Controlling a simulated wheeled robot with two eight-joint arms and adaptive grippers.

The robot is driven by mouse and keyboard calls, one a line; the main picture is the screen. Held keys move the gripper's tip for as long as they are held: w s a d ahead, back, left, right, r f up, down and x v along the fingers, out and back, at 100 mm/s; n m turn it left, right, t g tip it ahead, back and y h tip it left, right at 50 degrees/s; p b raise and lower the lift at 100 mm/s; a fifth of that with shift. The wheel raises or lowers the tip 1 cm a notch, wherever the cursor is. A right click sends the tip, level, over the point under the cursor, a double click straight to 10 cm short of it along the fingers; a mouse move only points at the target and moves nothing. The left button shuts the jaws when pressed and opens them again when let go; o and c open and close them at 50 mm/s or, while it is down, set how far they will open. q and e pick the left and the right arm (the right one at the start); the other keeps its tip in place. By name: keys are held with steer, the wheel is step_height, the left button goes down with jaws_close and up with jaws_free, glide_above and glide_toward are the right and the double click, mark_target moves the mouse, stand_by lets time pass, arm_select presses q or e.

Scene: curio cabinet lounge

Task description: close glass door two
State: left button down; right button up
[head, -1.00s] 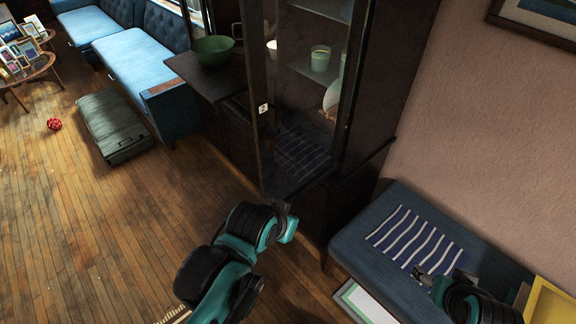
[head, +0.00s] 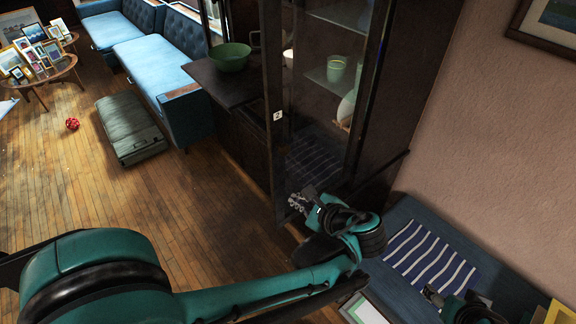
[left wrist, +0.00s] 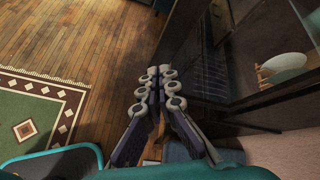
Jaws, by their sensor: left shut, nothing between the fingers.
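Glass door two (head: 278,150) is the dark-framed glass door with a small "2" label on its upright edge. It appears to stand swung out from the dark cabinet (head: 400,95), and shelves with a green cup show through the glass. My left gripper (head: 300,203) is shut and empty, at the lower part of the door near its labelled edge. In the left wrist view its fingertips (left wrist: 160,87) are together beside the dark door frame and glass (left wrist: 245,60); I cannot tell if they touch. My right gripper (head: 434,294) is low at the right, its fingers unclear.
A green bowl (head: 230,57) stands on a dark low cabinet left of the door. A blue bench (head: 400,215) with a striped cloth (head: 430,252) is at the right. A green case (head: 128,130) and a red ball (head: 72,124) lie on the open wooden floor.

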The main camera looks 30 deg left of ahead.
mark_target(280, 158)
arm_select(q)
steer(key=d+r+m+t+y, duration=0.2)
steer(key=d+r+m+y, duration=0.3)
steer(key=d+m+y, duration=0.15)
steer(key=shift+n, duration=0.45)
steer(key=b+x, duration=0.3)
steer(key=x, duration=1)
steer(key=shift+w+f, duration=0.1)
steer(key=shift+w+a, duration=0.2)
steer(key=shift+a, duration=0.1)
steer(key=shift+a, duration=0.1)
